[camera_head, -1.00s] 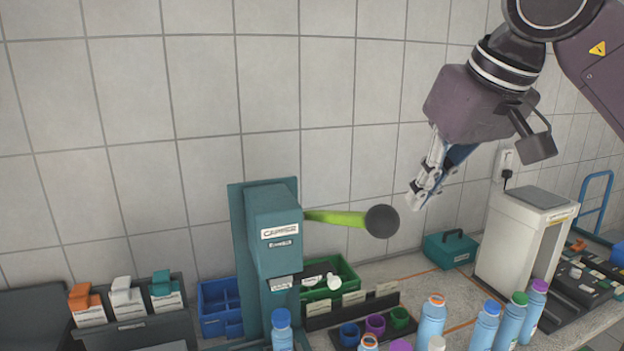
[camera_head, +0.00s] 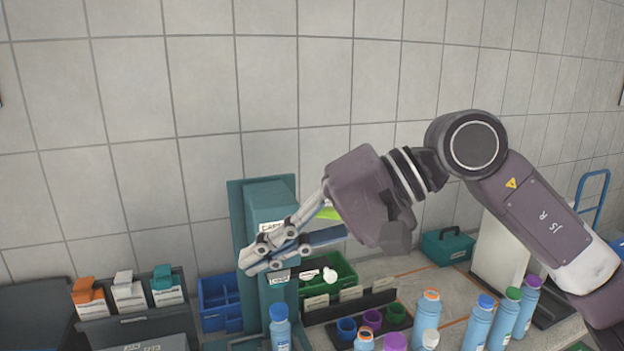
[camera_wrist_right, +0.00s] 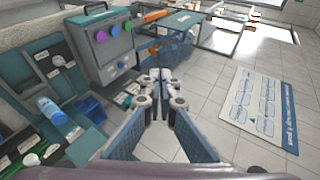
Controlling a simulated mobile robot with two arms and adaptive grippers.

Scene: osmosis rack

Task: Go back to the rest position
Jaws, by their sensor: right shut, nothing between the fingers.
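My right gripper (camera_head: 252,262) is shut and empty. In the head view its arm comes in from the right, and the fingers point left in front of the teal capper machine (camera_head: 236,215). The gripper hides part of the capper's front and most of its green lever (camera_head: 328,213). In the right wrist view the shut fingertips (camera_wrist_right: 160,88) point out over the grey tiled floor. My left gripper does not show.
Several blue bottles (camera_head: 478,325) stand on the bench below my right arm. A green bin (camera_head: 345,270), blue bin (camera_head: 215,292) and teal box (camera_head: 447,247) sit behind.

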